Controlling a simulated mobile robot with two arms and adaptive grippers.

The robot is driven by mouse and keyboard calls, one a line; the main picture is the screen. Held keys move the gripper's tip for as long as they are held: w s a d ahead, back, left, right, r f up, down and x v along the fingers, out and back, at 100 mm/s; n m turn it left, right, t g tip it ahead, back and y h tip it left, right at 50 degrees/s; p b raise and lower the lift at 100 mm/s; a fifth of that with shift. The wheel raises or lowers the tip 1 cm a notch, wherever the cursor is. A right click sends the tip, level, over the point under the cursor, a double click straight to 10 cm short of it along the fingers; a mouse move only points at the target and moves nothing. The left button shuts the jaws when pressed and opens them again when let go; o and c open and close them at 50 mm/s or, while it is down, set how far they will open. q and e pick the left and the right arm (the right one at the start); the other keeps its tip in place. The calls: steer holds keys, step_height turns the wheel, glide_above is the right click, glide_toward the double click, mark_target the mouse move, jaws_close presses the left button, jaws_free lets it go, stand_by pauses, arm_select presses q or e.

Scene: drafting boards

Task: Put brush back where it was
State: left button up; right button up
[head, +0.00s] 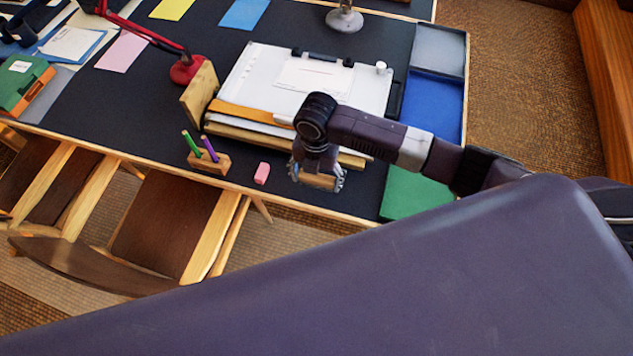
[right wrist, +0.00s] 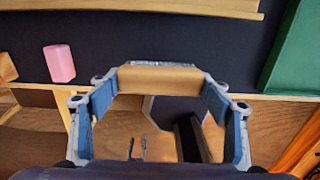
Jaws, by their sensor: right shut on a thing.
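The brush (head: 318,181) is a tan wooden block held crosswise in my right gripper (head: 317,176), over the front part of the dark desk mat. In the right wrist view, the brush (right wrist: 160,79) spans between the two blue-padded fingers of the right gripper (right wrist: 159,88), with a thin greyish strip along its far edge. The fingers are shut on its two ends. I cannot tell how high it is above the desk. My left gripper is not in view.
A pink eraser (head: 262,172) and a wooden pencil holder (head: 209,164) lie left of the gripper. A drafting board (head: 300,85) lies behind. A green tray section (head: 412,197) is to the right. Bare dark mat (head: 350,192) surrounds the gripper; the desk's front edge is close.

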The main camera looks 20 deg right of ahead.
mark_target(316, 185)
step_height(316, 185, down, 3)
steer(key=shift+s+r, duration=0.1)
steer(key=shift+r, duration=0.1)
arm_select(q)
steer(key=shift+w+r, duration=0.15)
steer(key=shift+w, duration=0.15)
arm_select(e)
steer(key=shift+f, duration=0.3)
steer(key=shift+f, duration=0.15)
steer(key=o, duration=1)
step_height(316, 185, up, 12)
steer(key=shift+r+b, duration=0.2)
steer(key=shift+b, duration=0.3)
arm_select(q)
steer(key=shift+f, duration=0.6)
